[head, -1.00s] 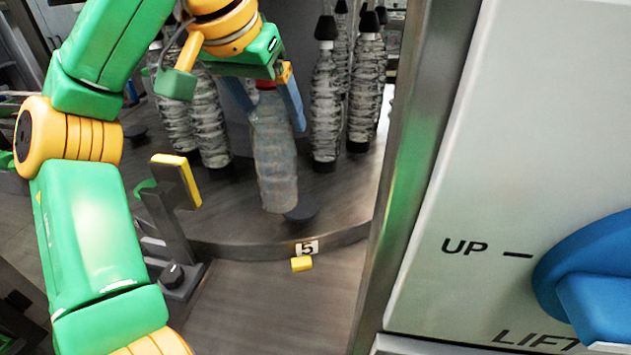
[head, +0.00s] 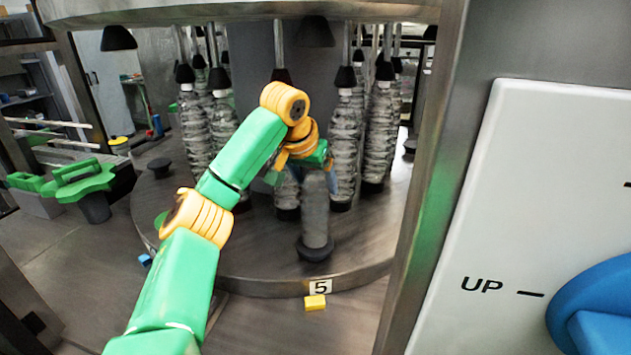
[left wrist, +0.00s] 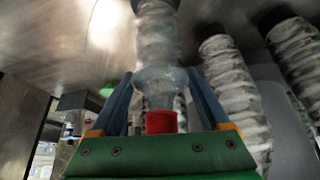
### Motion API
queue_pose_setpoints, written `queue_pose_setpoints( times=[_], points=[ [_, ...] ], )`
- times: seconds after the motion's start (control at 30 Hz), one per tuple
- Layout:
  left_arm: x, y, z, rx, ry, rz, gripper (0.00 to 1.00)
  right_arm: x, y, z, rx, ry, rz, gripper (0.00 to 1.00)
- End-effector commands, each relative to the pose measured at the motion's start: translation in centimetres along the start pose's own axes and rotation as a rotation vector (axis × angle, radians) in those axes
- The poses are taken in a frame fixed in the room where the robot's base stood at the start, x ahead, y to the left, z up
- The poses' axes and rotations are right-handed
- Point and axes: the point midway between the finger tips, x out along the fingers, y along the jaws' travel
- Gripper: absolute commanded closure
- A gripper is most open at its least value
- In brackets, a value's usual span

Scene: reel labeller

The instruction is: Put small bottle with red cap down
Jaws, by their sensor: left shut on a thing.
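The small clear bottle (head: 315,212) is upright over the dark round pad (head: 315,253) at the place marked 5 on the turntable (head: 255,272). Its base meets the pad in the picture; whether it bears on it I cannot tell. My left gripper (head: 318,172) is at the bottle's top, its fingers around the neck. In the left wrist view, the blue fingers of the left gripper (left wrist: 160,105) are on both sides of the bottle (left wrist: 158,45), just beyond its red cap (left wrist: 161,122). The cap is hidden in the head view. My right gripper is not in view.
Several clear bottles (head: 345,150) stand on the turntable close behind, under black heads (head: 315,32). An empty dark pad (head: 159,166) is at the left. A metal post (head: 432,190) and a white panel with a blue knob (head: 600,315) are at the right.

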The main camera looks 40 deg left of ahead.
Motion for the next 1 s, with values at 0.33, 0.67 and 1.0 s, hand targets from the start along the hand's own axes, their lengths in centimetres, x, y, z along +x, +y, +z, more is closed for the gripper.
queue_pose_setpoints(
  times=[0.33,0.67,1.0],
  points=[
    [0.5,0.1,0.3,-0.001,0.003,0.003,1.00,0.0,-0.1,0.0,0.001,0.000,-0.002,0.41],
    [0.4,0.1,0.3,-0.001,0.001,0.002,0.00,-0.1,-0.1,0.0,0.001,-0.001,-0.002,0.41],
    [-6.5,0.0,-0.1,0.000,0.010,0.001,0.00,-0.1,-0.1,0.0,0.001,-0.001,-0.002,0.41]
  ],
)
